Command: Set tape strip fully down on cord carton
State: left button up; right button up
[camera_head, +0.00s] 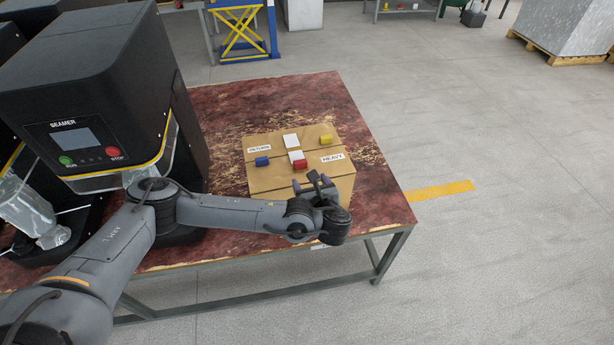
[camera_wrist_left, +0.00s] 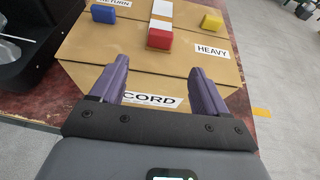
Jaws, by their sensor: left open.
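The cord carton (camera_head: 262,180) is a closed brown box on the table. Its front face carries a CORD label (camera_wrist_left: 165,101), partly hidden by my left gripper. On its top, white pieces (camera_head: 290,140), which look like the tape strip, lie in line along the middle, with a red block (camera_head: 300,164) at the near end. In the left wrist view the white piece nearest the red block (camera_wrist_left: 160,40) shows just behind it. I cannot tell whether the strip lies fully flat. My left gripper (camera_head: 307,183) is open and empty at the carton's near edge, its fingers (camera_wrist_left: 160,82) apart. My right gripper is out of view.
A blue block (camera_head: 262,161) and a yellow block (camera_head: 326,139) sit on the carton top, near the RETURN and HEAVY labels. The black seamer (camera_head: 100,90) stands left of the carton. The table (camera_head: 370,180) is clear right of the carton.

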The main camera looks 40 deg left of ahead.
pick_arm(q)
jog(key=s+d+f+n+g+h, duration=0.1)
jog(key=s+d+f+n+h, duration=0.35)
jog(key=s+d, duration=0.45)
jog(key=s+d+f+n+g+h, duration=0.25)
jog(key=s+d+n+h, duration=0.35)
jog(key=d, duration=0.5)
jog(key=s+a+f+n, duration=0.1)
jog(key=s+a+n, duration=0.4)
jog(key=s+n, duration=0.1)
jog(key=s+a+f+n+g, duration=0.1)
jog(key=s+a+n, duration=0.4)
jog(key=s+n, duration=0.2)
jog(key=shift+s+f, duration=0.4)
jog(key=shift+s, duration=0.75)
jog(key=shift+h, duration=0.25)
